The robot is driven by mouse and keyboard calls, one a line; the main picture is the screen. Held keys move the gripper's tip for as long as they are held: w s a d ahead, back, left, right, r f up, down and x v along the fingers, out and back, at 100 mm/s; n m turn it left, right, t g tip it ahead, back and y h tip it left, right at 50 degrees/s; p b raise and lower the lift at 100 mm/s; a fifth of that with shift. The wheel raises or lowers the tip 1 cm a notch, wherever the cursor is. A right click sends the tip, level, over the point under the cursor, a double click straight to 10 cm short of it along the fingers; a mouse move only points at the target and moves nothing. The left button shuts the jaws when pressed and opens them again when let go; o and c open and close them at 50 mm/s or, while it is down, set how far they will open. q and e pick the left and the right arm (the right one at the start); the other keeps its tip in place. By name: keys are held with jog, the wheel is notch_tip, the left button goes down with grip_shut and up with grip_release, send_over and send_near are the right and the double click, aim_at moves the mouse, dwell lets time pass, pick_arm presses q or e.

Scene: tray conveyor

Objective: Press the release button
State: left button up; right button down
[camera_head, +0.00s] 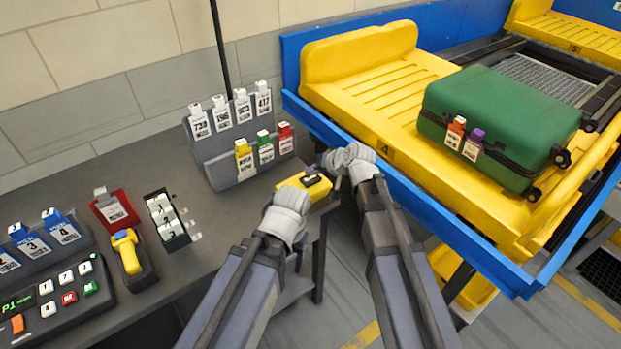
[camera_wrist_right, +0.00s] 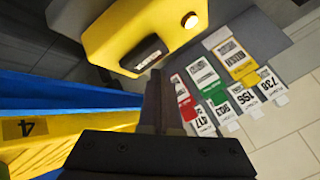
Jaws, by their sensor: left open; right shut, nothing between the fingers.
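A yellow box (camera_head: 308,187) stands at the table's right edge, between my grippers in the head view. The right wrist view shows the yellow box (camera_wrist_right: 110,32) with a dark label and a lit round button (camera_wrist_right: 190,20) on one face. My right gripper (camera_head: 334,172) is beside the box's right end, with its fingers shut and empty. In the wrist view the right gripper's fingers (camera_wrist_right: 158,100) point toward the box's lower side, away from the button; contact cannot be told. My left gripper (camera_head: 290,200) is open, in front of the box, its fingers partly hidden.
A yellow tray (camera_head: 345,65) on the blue-edged conveyor carries a green suitcase (camera_head: 495,115) with two tags. A grey rack (camera_head: 222,148) of cards stands behind the box. A control panel (camera_head: 60,305), a yellow scanner (camera_head: 127,250) and a red card holder (camera_head: 112,212) are at left.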

jog(key=shift+f, duration=0.1)
dwell(0.8)
jog(key=shift+f+b, duration=0.3)
jog(key=shift+b, duration=0.15)
jog(key=shift+f+b, duration=0.45)
jog(key=shift+f, duration=0.05)
dwell(0.5)
jog(key=shift+r, duration=0.1)
jog(key=shift+r+p, duration=0.85)
jog(key=shift+p, duration=0.05)
